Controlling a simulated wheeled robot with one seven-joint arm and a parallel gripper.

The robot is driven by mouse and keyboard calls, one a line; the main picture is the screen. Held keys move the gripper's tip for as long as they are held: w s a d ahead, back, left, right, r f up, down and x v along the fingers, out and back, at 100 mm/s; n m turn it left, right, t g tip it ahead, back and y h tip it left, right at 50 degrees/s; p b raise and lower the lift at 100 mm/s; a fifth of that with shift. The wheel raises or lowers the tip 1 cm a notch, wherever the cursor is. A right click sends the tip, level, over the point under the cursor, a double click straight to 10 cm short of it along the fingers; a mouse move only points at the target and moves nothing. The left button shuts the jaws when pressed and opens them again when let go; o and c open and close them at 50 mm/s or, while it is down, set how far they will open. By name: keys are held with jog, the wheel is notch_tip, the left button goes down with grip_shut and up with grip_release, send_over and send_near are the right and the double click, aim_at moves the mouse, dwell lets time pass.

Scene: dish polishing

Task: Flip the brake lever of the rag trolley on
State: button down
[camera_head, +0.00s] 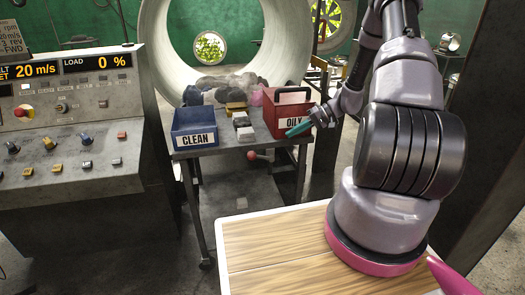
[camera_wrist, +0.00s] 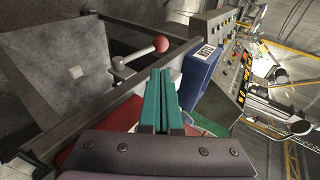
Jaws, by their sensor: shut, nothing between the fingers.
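The rag trolley (camera_head: 224,136) is a grey metal cart in the middle of the head view. Its brake lever (camera_head: 251,155) has a red ball knob and sits below the front edge of the top. In the wrist view the lever (camera_wrist: 161,45) shows as a pale metal rod with the red ball at its end, beyond my fingertips and apart from them. My gripper (camera_head: 299,129) has teal fingers and is in front of the red bin, above and right of the lever. The fingers (camera_wrist: 163,70) are closed together with nothing between them.
A blue CLEAN bin (camera_head: 194,127) and a red OILY bin (camera_head: 287,110) stand on the trolley, with rags (camera_head: 240,88) around them. A control console (camera_head: 70,130) stands to the left. A wooden tabletop (camera_head: 270,255) is in the foreground. Floor shows beneath the trolley.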

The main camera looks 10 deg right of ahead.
aim_at(261, 157)
jog(key=x, duration=1.4)
